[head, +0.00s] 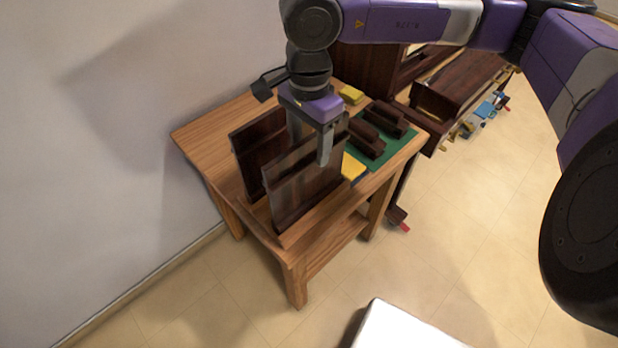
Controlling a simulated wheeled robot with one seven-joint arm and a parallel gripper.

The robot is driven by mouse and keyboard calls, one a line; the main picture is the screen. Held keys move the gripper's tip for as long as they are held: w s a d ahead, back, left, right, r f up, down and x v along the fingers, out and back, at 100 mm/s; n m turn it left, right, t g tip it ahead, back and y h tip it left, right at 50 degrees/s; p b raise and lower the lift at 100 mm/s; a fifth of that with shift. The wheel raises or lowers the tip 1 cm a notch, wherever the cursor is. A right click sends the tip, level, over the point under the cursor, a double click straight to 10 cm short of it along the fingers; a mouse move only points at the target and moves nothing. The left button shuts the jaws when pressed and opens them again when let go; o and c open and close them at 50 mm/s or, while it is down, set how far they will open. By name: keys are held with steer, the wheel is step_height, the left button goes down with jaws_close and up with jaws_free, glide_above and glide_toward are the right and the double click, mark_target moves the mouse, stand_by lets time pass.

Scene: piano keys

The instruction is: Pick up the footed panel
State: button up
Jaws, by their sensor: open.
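Two dark brown wooden panels stand upright on the small wooden table (205,128). The front panel (298,190) is nearer the table's front edge, and the rear panel (255,145) stands behind it, partly covered by it. I cannot clearly see feet on either one, so I cannot tell which is the footed panel. My gripper (310,148) points down over the front panel and is open. One finger is on the near side of its top edge; the other goes down behind it, its tip hidden. I cannot tell whether either finger touches the panel.
Right of the panels, dark wooden blocks (366,142) lie on a green mat (398,151). Yellow pieces (352,167) lie near the mat. A dark piano-like cabinet (455,88) stands beyond the table. A wall is at left; the floor in front is mostly clear.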

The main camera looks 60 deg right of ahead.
steer(key=shift+f, duration=1)
jaws_close()
stand_by(0.7)
